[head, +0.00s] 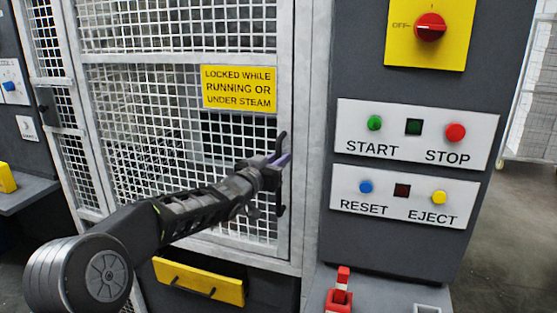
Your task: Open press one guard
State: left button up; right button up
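The press guard (150,130) is a white mesh door in a grey frame, and it looks closed. Its black vertical handle (281,209) is on the right side of the door. My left arm reaches in from the lower left, and my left gripper (279,162) is at the handle, overlapping it in the picture. Purple shows at the fingertips. The arm and handle hide whether the fingers are closed around the handle. My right gripper is not in view.
A yellow sign (239,88) on the guard reads "LOCKED WHILE RUNNING OR UNDER STEAM". Right of it are a red rotary switch (430,27), START and STOP buttons (414,128) and RESET and EJECT buttons (403,193). A yellow drawer (199,281) and red lever (341,285) are below.

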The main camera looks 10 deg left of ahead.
pick_arm(q)
grip_shut()
dwell(1.0)
